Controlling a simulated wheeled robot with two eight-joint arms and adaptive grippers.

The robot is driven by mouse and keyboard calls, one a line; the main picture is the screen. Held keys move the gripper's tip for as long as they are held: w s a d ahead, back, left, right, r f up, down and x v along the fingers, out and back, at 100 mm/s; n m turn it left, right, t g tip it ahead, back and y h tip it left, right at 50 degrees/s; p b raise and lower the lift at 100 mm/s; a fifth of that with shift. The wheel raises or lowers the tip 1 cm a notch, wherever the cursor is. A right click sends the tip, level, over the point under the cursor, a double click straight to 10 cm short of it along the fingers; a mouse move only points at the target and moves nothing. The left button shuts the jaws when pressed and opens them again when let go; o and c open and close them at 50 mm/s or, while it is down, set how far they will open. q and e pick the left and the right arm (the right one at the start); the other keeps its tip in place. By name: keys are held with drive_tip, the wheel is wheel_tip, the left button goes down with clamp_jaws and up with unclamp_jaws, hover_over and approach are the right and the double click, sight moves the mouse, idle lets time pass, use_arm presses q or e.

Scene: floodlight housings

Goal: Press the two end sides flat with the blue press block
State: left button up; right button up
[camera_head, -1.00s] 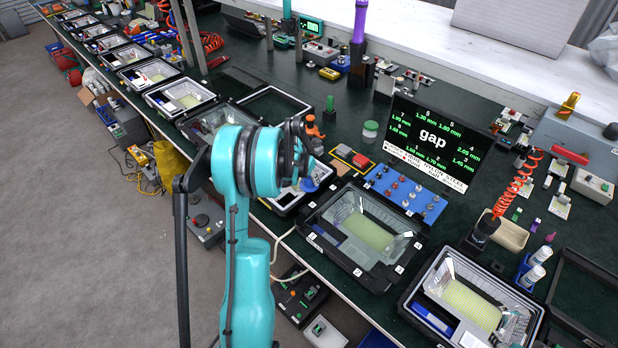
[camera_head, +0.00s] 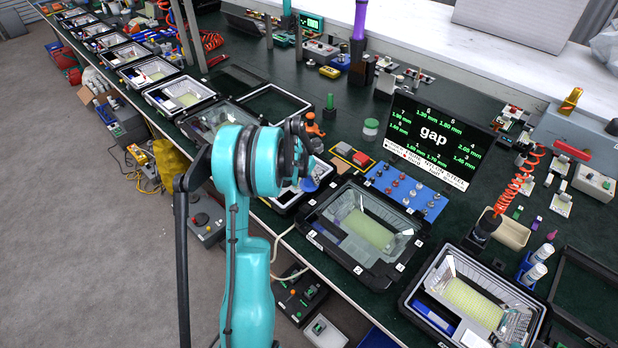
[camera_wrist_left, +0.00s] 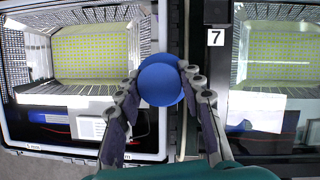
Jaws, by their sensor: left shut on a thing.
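In the wrist view my left gripper (camera_wrist_left: 162,74) is shut on the blue press block (camera_wrist_left: 160,86), whose round blue top shows between the fingers. The block is over the dark strip between two housings. The framed floodlight housing (camera_head: 322,210) has white number tags on its rim and a clear pane over a yellow-green panel. In the wrist view its rim shows a tag 7 (camera_wrist_left: 216,38) right of the block. In the head view my left gripper (camera_head: 303,150) is partly hidden by its own wrist. Whether the block touches the rim cannot be told. My right gripper is not in view.
A screen (camera_head: 433,135) headed "gap" lists numbered millimetre values. An uncovered housing (camera_wrist_left: 85,55) stands left of the block in the wrist view. A blue pad (camera_head: 405,190) with small parts lies behind the framed housing. Another housing (camera_head: 415,312) stands to its right.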

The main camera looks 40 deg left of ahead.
use_arm(q)
drive_tip(key=shift+r+p, duration=0.4)
drive_tip(key=shift+r, duration=0.05)
drive_tip(key=shift+r+p, duration=1.15)
drive_tip(key=shift+r, duration=0.9)
drive_tip(key=shift+a, duration=0.1)
